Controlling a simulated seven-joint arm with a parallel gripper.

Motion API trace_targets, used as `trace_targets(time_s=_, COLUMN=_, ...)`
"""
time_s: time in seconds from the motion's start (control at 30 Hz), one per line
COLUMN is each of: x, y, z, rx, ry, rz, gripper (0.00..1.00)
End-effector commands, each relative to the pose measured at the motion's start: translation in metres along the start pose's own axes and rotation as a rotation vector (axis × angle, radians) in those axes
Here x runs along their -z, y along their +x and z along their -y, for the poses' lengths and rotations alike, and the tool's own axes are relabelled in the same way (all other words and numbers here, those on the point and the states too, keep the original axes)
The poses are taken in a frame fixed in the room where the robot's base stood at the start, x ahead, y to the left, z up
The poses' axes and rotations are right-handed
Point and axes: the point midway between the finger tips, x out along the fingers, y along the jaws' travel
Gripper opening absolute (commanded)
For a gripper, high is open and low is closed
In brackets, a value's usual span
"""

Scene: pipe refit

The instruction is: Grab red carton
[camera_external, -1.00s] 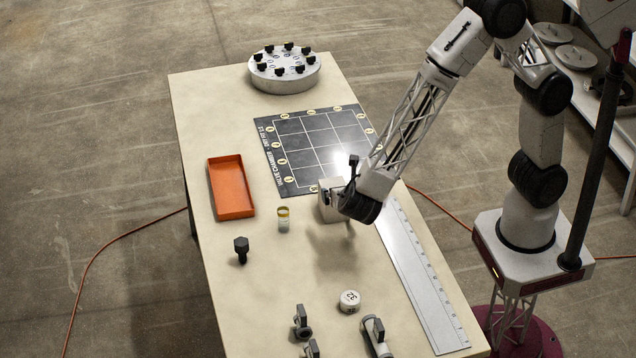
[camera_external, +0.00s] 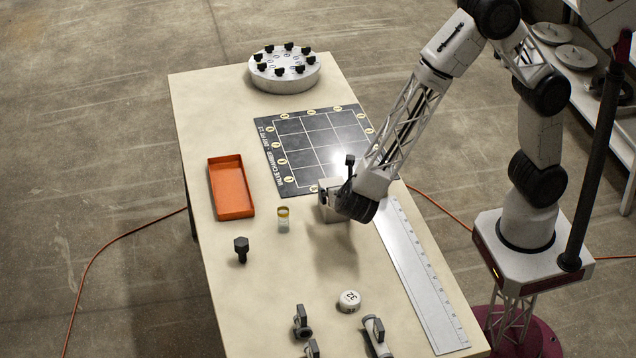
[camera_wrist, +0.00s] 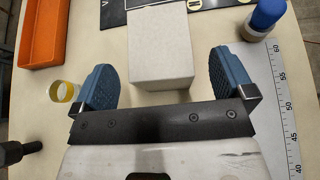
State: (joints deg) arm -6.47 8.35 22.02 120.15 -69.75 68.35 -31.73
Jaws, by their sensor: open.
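No closed red carton shows; the only reddish container is a shallow open orange-red tray (camera_external: 232,188), empty, on the left side of the table. Its corner also shows at the upper left of the wrist view (camera_wrist: 42,35). My gripper (camera_wrist: 162,72) is open, with its blue pads spread apart. A plain pale grey box (camera_wrist: 160,45) lies between and just beyond the pads, with a gap on each side. In the external view the box (camera_external: 328,200) is partly hidden by my wrist, and the fingers are hard to make out.
A yellow-topped vial (camera_external: 283,218) and black bolt (camera_external: 241,249) stand left of the box. A blue-capped bottle (camera_wrist: 264,18) stands beyond the right pad, near a ruler (camera_external: 420,270). A black grid mat (camera_external: 290,125) and round flange (camera_external: 284,80) lie farther back.

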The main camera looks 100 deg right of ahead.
Motion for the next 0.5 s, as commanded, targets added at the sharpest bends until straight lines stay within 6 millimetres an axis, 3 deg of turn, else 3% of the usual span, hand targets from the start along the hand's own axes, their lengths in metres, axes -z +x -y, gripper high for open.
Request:
trace_targets(time_s=0.27, x=0.000, y=0.002, z=0.000, rx=0.001, ry=0.000, rz=0.000, gripper=1.00)
trace_targets(time_s=0.5, x=-0.001, y=0.021, z=-0.001, rx=0.003, ry=0.000, rz=0.001, gripper=1.00)
